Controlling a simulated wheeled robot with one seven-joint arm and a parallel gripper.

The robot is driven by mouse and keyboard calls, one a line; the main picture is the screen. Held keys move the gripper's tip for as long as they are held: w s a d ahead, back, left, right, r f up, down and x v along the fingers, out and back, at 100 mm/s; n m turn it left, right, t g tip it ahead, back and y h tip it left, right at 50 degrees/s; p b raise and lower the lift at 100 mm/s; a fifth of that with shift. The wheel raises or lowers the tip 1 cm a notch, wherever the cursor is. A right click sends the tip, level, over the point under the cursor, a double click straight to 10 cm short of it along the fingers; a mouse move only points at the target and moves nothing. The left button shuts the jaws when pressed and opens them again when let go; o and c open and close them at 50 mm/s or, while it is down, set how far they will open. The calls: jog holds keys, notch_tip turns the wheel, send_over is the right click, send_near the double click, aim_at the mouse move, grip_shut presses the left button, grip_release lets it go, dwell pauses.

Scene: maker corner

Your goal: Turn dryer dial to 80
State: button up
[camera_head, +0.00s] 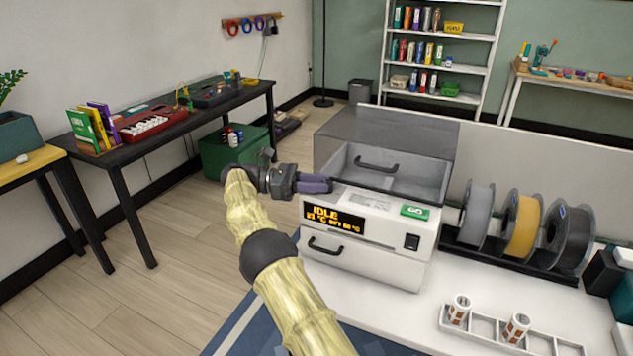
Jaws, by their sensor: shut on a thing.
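The white filament dryer (375,265) stands on the white worktop. Its orange display (336,219) reads IDLE, with small temperature figures below that are hard to read; the set value looks like 60 °C. A green GO button (414,212) and a black switch (412,242) are on its right part. My gripper (322,184) is at the dryer's upper left front edge, just above the display. Its fingers are shut at the dial's place. The dial itself is hidden behind the fingers, so its pointer cannot be read.
The dryer's clear lid (405,133) stands raised behind its open bin. Filament spools (523,226) stand in a rack at the right. A sectioned tray (486,328) with two small printed cups is at the front right. A green crate (215,158) is on the floor at left.

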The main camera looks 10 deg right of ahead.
jog(key=shift+r, duration=0.1)
jog(key=o, duration=1)
jog(key=shift+c, duration=0.2)
notch_tip(320, 180, up, 10)
jog(key=p, duration=0.5)
